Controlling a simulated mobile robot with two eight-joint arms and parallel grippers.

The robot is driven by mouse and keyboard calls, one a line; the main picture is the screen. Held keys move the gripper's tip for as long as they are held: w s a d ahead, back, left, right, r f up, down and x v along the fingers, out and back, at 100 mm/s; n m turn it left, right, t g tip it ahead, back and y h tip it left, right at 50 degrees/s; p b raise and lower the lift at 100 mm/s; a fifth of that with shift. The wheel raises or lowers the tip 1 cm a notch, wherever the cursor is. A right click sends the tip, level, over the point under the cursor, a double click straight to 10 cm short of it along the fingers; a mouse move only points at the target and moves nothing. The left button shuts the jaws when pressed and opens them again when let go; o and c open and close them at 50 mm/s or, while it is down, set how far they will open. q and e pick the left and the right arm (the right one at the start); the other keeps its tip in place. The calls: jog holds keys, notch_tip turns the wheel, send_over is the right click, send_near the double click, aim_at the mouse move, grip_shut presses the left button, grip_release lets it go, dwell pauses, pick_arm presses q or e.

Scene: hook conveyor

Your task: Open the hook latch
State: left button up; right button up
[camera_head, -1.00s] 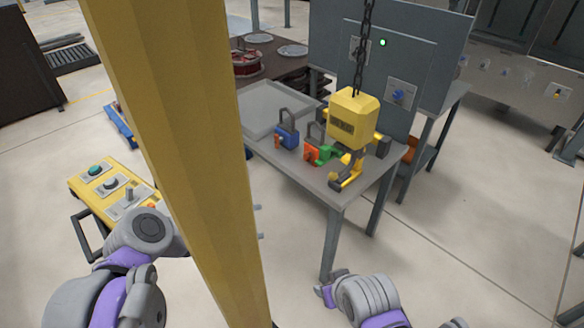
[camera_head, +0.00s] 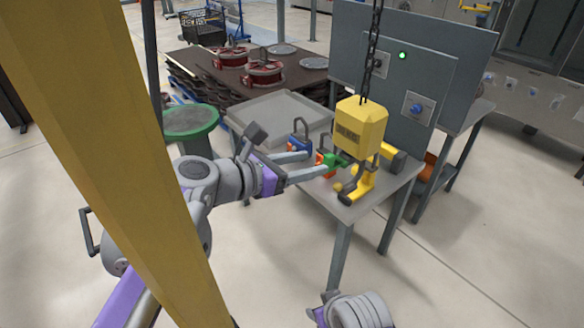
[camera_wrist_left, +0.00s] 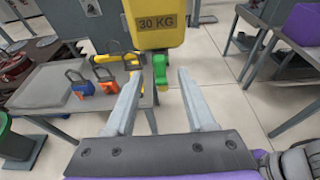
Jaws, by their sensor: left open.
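A yellow hoist block (camera_head: 360,125) hangs on a dark chain above the table; in the left wrist view its face (camera_wrist_left: 160,22) reads "30 KG". A yellow hook (camera_head: 358,187) hangs under it. A green latch (camera_head: 336,160) sits at the hook, on the side facing my left gripper. My left gripper (camera_head: 314,163) is open, its two long grey fingers pointing toward the latch. In the left wrist view the green latch (camera_wrist_left: 160,70) appears between the open fingertips. I cannot tell if either finger touches it. My right gripper does not show.
A blue padlock (camera_head: 298,143) and an orange padlock (camera_head: 323,158) stand on the grey table (camera_head: 345,212) near my left fingers. A grey tray (camera_head: 280,112) lies behind them. A grey panel (camera_head: 408,75) with a green light and blue knob stands behind the hoist.

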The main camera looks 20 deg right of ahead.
aim_at(325, 160)
pick_arm(q)
jog(key=shift+b+x, duration=0.4)
jog(key=shift+x, duration=2.2)
grip_shut()
